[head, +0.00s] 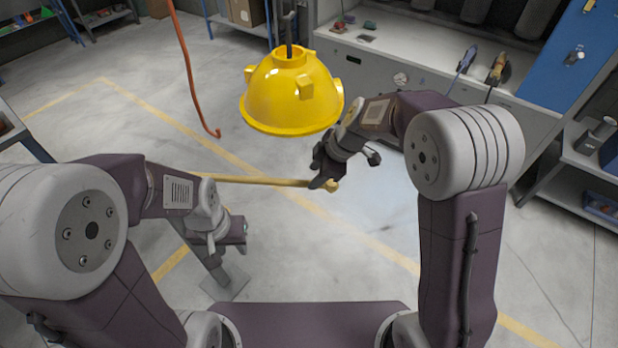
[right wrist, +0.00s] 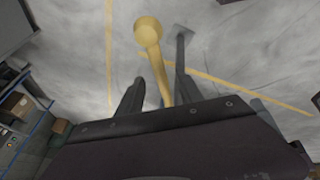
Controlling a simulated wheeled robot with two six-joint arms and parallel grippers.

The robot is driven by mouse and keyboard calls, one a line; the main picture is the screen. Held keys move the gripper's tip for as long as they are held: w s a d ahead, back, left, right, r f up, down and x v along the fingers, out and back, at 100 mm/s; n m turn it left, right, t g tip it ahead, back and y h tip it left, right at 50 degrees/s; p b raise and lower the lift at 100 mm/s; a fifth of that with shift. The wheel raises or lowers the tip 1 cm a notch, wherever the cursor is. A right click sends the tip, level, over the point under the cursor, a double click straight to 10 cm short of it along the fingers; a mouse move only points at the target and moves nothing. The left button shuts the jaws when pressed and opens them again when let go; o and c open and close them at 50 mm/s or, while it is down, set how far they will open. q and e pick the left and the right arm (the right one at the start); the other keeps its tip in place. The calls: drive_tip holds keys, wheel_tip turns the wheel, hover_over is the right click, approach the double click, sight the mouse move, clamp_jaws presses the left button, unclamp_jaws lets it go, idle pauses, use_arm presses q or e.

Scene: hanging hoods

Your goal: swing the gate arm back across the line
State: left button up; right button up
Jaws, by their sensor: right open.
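The gate arm (head: 262,181) is a thin yellow bar with a round knob at its right end. Its left end goes behind my left wrist, near a grey post with a floor plate (head: 226,284). My right gripper (head: 325,178) is at the knob end. In the right wrist view the knob (right wrist: 148,32) sticks out past the open fingers (right wrist: 157,80), and the bar runs between them. I cannot tell whether they touch it. My left gripper (head: 238,232) hangs low beside the post; its jaws are unclear. The yellow line (head: 180,122) runs across the floor.
A yellow hood (head: 292,92) hangs just above and left of my right gripper. An orange cable (head: 188,70) hangs left of it. A grey workbench (head: 400,62) with tools stands behind, beside a blue panel (head: 568,55). The floor at left centre is open.

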sight(308, 182)
drive_tip(key=x, duration=0.5)
drive_tip(key=shift+w, duration=0.15)
drive_tip(key=shift+d, duration=0.1)
drive_tip(key=shift+c, duration=0.3)
clamp_jaws()
idle(0.8)
